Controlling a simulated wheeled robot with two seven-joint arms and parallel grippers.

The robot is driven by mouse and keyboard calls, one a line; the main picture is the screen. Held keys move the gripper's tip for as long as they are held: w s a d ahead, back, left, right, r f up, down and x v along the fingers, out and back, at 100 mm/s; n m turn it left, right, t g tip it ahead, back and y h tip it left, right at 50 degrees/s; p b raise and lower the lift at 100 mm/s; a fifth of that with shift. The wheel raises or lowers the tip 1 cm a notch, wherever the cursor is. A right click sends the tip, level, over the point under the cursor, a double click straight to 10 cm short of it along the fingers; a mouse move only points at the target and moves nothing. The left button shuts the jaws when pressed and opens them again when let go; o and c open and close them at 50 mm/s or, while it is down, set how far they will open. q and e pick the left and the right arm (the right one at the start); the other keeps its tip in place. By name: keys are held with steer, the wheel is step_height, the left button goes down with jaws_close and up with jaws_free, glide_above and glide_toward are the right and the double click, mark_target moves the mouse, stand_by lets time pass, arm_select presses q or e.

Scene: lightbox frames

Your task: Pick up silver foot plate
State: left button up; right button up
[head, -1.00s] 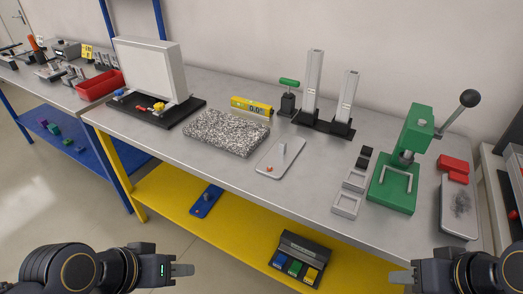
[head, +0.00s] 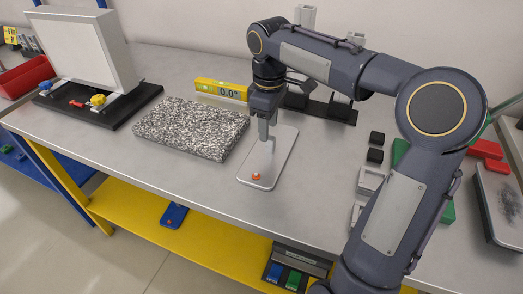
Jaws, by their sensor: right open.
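The silver foot plate (head: 260,168) lies flat on the grey workbench, right of the speckled granite block. It is a thin rounded plate with a small orange-red knob (head: 256,176) near its front end. My right gripper (head: 266,137) points down over the middle of the plate, at the short upright post seen there earlier. The post is now mostly hidden by the fingers. The jaws are open; I cannot tell whether they touch the post. My left gripper is out of view.
The granite block (head: 192,128) stands close left of the plate, with a yellow level (head: 221,89) behind. A black base with silver uprights (head: 305,16) is behind my arm. Small black blocks (head: 376,138) and light square frames (head: 371,180) lie to the right.

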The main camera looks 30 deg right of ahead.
mark_target(271, 138)
steer(key=f, duration=0.3)
steer(key=f+b, duration=0.1)
steer(key=f, duration=0.1)
steer(key=shift+s+d+f, duration=0.1)
steer(key=shift+d+f, duration=0.15)
steer(key=shift+d, duration=0.05)
steer(key=shift+c, duration=0.2)
steer(key=shift+r, duration=0.1)
jaws_close()
